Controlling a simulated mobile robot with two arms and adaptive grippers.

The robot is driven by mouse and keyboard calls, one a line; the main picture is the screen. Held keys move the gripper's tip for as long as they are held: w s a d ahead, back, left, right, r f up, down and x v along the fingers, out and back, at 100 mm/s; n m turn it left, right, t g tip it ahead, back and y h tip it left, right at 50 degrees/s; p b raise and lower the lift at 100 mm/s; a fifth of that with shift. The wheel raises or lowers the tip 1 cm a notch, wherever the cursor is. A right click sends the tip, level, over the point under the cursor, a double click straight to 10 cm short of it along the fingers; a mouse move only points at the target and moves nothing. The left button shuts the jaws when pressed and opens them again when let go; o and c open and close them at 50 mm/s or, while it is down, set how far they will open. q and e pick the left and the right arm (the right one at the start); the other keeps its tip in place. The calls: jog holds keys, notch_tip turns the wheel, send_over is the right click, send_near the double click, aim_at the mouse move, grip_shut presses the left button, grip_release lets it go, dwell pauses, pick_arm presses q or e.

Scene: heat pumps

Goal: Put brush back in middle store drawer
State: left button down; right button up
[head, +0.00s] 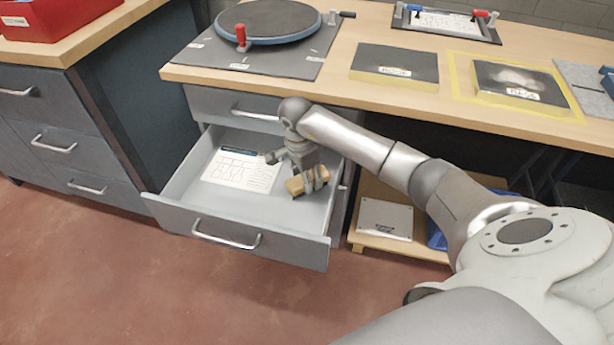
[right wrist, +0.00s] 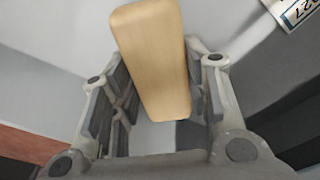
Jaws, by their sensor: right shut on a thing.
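The brush, a light wooden block (head: 294,187), is at the right side of the open grey drawer (head: 290,246). In the right wrist view the wooden block (right wrist: 152,60) stands out large between the fingers. My right gripper (head: 309,182) reaches down into the drawer from above and is shut on the brush. The gripper partly covers the brush in the head view, and its bristles are not visible. I cannot tell whether the brush touches the drawer floor. My left gripper is not in view.
A printed sheet (head: 241,169) lies in the drawer's left back part; the front floor is clear. A closed drawer (head: 235,105) sits above, under the wooden worktop (head: 335,90). A low shelf with a pale panel (head: 385,219) stands to the right.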

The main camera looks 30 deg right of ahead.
jog(key=o, duration=0.9)
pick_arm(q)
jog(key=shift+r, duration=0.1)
pick_arm(e)
jog(key=shift+r, duration=0.1)
jog(key=r, duration=0.2)
jog(key=r+p, duration=0.1)
jog(key=r, duration=0.3)
jog(key=shift+a+r, duration=0.3)
jog(key=shift+a, duration=0.1)
jog(key=shift+r+p, duration=0.3)
jog(key=shift+r, duration=0.15)
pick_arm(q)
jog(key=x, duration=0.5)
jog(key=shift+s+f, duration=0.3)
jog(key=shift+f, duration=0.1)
